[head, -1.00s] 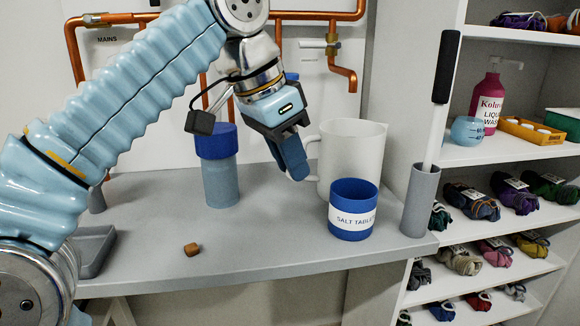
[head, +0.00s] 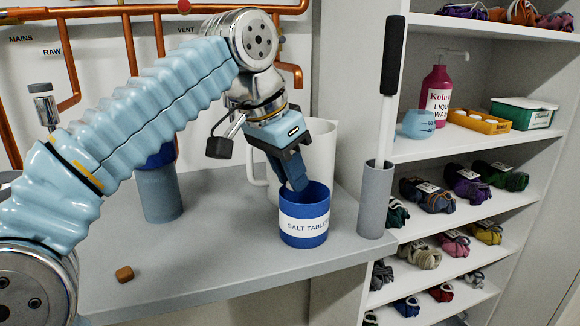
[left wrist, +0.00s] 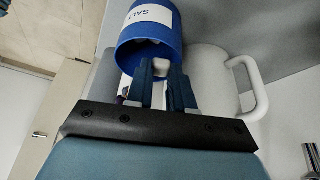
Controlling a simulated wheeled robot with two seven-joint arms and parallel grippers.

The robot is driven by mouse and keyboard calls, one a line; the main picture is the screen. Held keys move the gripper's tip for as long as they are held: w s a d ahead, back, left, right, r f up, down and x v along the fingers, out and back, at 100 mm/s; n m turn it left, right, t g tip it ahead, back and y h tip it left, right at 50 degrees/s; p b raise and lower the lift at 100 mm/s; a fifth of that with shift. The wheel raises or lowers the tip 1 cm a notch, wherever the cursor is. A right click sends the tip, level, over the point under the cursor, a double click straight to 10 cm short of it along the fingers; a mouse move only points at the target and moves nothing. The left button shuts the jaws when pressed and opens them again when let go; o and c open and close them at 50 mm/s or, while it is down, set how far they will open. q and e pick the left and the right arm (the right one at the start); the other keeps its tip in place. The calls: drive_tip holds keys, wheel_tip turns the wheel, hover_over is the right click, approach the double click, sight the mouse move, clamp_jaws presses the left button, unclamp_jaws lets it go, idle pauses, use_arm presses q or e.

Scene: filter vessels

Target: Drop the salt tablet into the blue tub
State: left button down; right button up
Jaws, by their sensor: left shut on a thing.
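The blue tub (head: 304,238), with a white "SALT TABLE…" label, stands upright near the right end of the grey bench. It also shows in the left wrist view (left wrist: 139,42). My left gripper (head: 297,184) points down, its fingertips at the tub's open mouth. In the left wrist view, my left gripper (left wrist: 162,74) is shut on a small whitish salt tablet (left wrist: 162,64), seen against the tub's opening. The tablet is hidden in the head view. I cannot tell exactly how deep the fingertips are. My right gripper is not in view.
A white jug (head: 321,152) stands close behind the tub. A grey cylinder holder (head: 375,205) with a black-handled tool stands to its right. A grey filter vessel (head: 160,195) stands left. Shelves (head: 470,150) rise at right.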

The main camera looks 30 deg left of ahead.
use_arm(q)
drive_tip(key=c, duration=0.9)
unclamp_jaws()
